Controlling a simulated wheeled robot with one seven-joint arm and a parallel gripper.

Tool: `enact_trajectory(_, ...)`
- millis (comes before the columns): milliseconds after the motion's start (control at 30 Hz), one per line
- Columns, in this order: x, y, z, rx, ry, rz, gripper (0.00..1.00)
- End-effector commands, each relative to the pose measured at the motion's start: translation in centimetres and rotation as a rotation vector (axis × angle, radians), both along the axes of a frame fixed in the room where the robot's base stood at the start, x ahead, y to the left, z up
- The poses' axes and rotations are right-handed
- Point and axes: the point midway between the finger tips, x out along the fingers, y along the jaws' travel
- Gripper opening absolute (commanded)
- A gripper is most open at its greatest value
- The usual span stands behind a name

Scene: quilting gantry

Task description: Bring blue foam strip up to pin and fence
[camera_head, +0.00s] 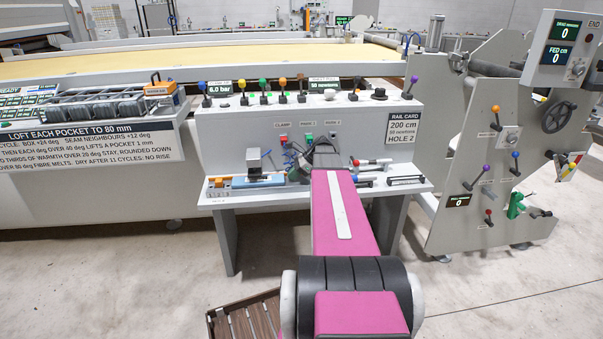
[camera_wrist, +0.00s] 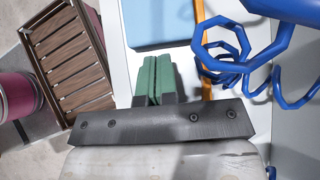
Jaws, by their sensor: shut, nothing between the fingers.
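The blue foam strip (camera_head: 258,181) lies on the left part of the bench shelf, with a dark and pale block-like thing over its middle. In the wrist view a flat light-blue piece (camera_wrist: 158,22), likely this strip, shows at the top, beyond my fingertips. My gripper (camera_wrist: 157,62) has green fingers that are together and empty. In the head view my arm reaches the middle of the shelf, to the right of the strip, and its end hides the fingers. An orange bar (camera_wrist: 204,62) runs right of the fingers in the wrist view. I cannot make out the pin or the fence.
A coiled blue hose (camera_wrist: 225,58) hangs close to the right of my fingers. A slatted wooden crate (camera_wrist: 75,65) stands on the floor below the shelf.

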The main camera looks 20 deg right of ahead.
Motion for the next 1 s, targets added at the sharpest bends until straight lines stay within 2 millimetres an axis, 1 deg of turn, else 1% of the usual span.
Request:
enact_trajectory(33,0.1,0.4,0.0,0.0,0.0,0.001,0.0)
enact_trajectory(167,0.2,0.9,0.0,0.0,0.001,-0.001,0.0)
enact_trajectory(567,0.3,1.1,0.0,0.0,0.001,-0.001,0.0)
enact_trajectory(667,0.5,1.9,0.0,0.0,0.0,0.0,0.0)
enact_trajectory(900,1.4,5.0,0.0,-0.001,0.002,0.001,0.0)
enact_trajectory(1000,1.5,5.3,0.0,-0.001,0.001,-0.001,0.0)
